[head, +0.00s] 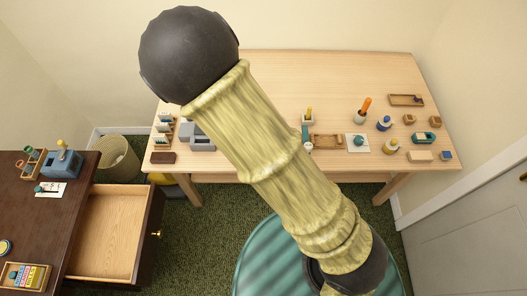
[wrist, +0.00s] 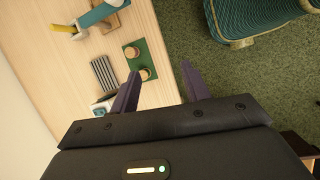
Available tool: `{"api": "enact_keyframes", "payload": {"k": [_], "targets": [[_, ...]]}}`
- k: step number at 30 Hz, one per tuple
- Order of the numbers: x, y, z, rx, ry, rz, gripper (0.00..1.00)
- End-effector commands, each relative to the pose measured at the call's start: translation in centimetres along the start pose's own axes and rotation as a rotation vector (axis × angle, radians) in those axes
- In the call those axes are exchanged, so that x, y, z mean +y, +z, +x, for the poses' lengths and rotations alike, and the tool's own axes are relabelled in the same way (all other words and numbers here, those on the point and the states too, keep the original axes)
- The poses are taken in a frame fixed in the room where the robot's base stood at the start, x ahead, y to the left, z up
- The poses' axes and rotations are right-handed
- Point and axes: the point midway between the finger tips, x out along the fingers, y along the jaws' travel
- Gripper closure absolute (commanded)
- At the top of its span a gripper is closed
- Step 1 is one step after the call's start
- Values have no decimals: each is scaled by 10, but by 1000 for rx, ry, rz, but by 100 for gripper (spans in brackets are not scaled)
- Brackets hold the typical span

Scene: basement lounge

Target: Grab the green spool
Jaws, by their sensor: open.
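I cannot pick out the green spool for certain. In the head view, a small round teal item (head: 358,140) lies on a white card on the light wooden table (head: 270,70), and another teal item (head: 424,137) stands near the table's right end. In the wrist view, my gripper (wrist: 160,88) is open and empty, its two purple fingers spread near the table's edge. A green plate (wrist: 139,60) with wooden round pieces lies beside the left finger. My gripper cannot be made out in the head view, where my arm hides the table's middle left.
A dark desk with an open drawer (head: 112,230) is at left. On the table are an orange-handled tool (head: 364,107), a wooden tray (head: 406,100) and a blue-topped item (head: 384,123). A teal upholstered seat (wrist: 250,15) stands by the table. Bare tabletop shows at the back.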

Motion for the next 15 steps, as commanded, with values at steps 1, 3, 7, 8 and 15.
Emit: {"api": "enact_keyframes", "payload": {"k": [1,3,7,8,15], "targets": [[-2,-12,3,-34,31,-89,53],[-4,-25,5,-79,74,-210,53],[-5,-51,5,-169,165,-429,53],[-6,-57,4,-191,187,-480,53],[-10,-93,-7,-321,323,-758,53]]}}
